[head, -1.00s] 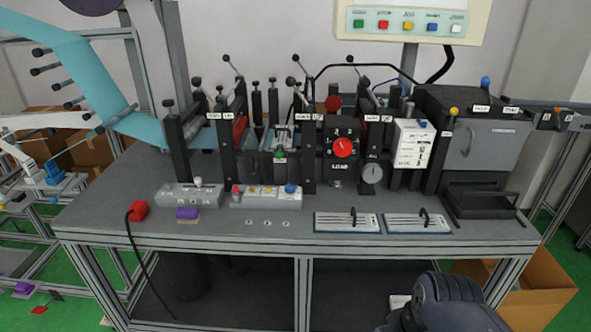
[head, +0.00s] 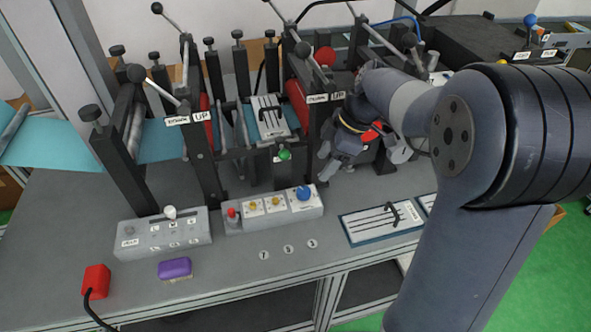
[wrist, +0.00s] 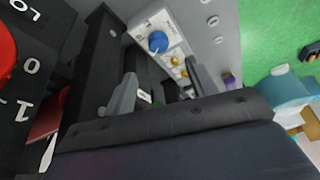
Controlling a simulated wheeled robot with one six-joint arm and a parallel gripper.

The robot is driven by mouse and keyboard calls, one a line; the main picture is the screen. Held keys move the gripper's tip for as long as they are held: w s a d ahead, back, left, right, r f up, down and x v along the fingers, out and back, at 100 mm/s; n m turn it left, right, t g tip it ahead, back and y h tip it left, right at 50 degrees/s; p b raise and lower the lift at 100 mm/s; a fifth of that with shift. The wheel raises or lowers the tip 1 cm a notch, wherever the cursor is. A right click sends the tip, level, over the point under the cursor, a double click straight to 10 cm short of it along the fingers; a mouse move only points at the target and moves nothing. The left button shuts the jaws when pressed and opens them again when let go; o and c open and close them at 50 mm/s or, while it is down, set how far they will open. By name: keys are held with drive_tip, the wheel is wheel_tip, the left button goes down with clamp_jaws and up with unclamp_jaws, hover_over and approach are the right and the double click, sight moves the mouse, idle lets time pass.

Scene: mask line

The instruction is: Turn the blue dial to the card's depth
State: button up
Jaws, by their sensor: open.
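The blue dial (head: 304,193) is a round knob at the right end of a grey control box (head: 270,210) with a red button and two yellow knobs. In the wrist view the blue dial (wrist: 158,42) is beyond the fingers, clear of them. My gripper (head: 326,165) is open and empty, above and right of the dial in the head view, near the dark press post. In the wrist view my gripper's fingers (wrist: 162,88) are apart. The settings card is hidden behind my arm in the head view, so its depth cannot be read.
The press posts and levers (head: 205,160) stand behind the box. A red dial face (wrist: 5,50) is close at left in the wrist view. A grey box (head: 160,235), purple block (head: 174,268), red plug (head: 96,281) and slotted plate (head: 383,222) lie around the front.

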sight(304, 190)
drive_tip(key=p+x, duration=0.1)
drive_tip(key=x, duration=1)
drive_tip(key=shift+w+a+r, duration=0.1)
drive_tip(key=shift+c, duration=0.3)
drive_tip(key=c, duration=0.9)
